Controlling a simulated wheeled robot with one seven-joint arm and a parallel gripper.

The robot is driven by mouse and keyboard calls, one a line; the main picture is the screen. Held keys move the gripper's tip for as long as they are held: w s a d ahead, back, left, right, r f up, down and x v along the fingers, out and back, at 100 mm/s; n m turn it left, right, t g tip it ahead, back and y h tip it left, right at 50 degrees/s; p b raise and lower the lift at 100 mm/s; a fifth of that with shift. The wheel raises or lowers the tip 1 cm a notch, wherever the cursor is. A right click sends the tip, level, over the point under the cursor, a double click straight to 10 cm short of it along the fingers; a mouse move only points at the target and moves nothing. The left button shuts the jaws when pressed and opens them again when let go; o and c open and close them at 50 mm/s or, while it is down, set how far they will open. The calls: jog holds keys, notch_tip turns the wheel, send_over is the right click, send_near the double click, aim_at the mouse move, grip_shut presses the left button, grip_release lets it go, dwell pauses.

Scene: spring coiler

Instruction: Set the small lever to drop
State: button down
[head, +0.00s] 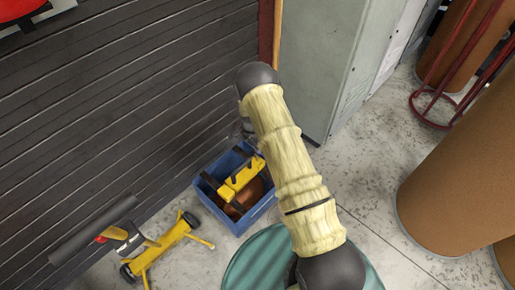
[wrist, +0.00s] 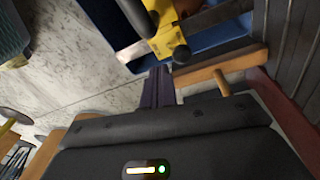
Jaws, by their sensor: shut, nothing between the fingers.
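My gripper (wrist: 158,74) shows in the wrist view with its dark fingers together and nothing between them. Its tips are just below a yellow part (wrist: 164,38) that carries a short dark lever-like piece with a round black end (wrist: 182,55). The tips look close to the yellow part, but I cannot tell whether they touch it. A short wooden peg (wrist: 222,82) stands to the right of the fingers. I cannot tell which piece is the small lever, and no drop marking is readable. In the head view my arm hides the gripper.
A blue crate (head: 238,228) holding a yellow-and-black tool (head: 240,178) stands on the floor by the dark slatted wall (head: 110,100). A yellow wheeled stand (head: 165,245) is left of it. A grey cabinet (head: 305,65) and brown drums (head: 455,190) are to the right.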

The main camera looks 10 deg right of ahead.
jog(key=shift+r, duration=0.15)
notch_tip(320, 180, up, 12)
jog(key=a+p, duration=0.1)
jog(key=p, duration=0.5)
jog(key=shift+s+f, duration=0.25)
jog(key=shift+s, duration=0.15)
